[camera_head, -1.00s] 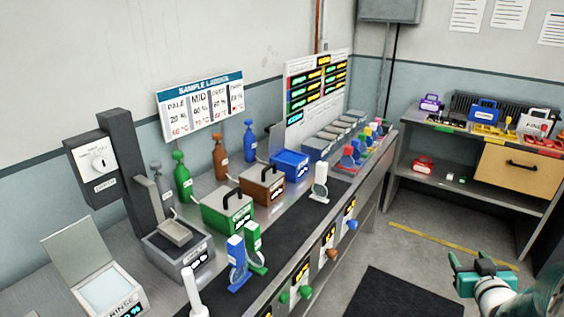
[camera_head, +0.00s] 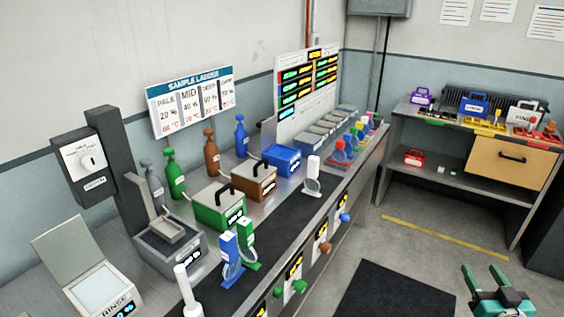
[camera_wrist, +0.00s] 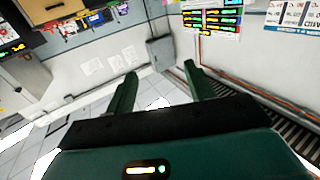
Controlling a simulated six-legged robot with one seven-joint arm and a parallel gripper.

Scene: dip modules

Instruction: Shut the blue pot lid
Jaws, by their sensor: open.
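The blue pot (camera_head: 282,161) stands on the far part of the long bench, beyond the brown pot. A grey upright panel (camera_head: 268,139) at its back left looks like its lid standing open, seen nearly edge-on. The pot's inside is hard to make out. My gripper (camera_head: 484,270) is at the lower right, over the floor and far from the pot. It is open and empty, and its two green fingers show apart in the wrist view (camera_wrist: 160,73). The wrist view does not show the blue pot clearly.
The green pot (camera_head: 219,213) and brown pot (camera_head: 254,184) have their handled lids down. Bottles stand behind them. A white-handled tool (camera_head: 313,175) stands in front of the blue pot. Coloured knobs jut from the bench front. Open floor with a dark mat (camera_head: 395,294) lies between bench and gripper.

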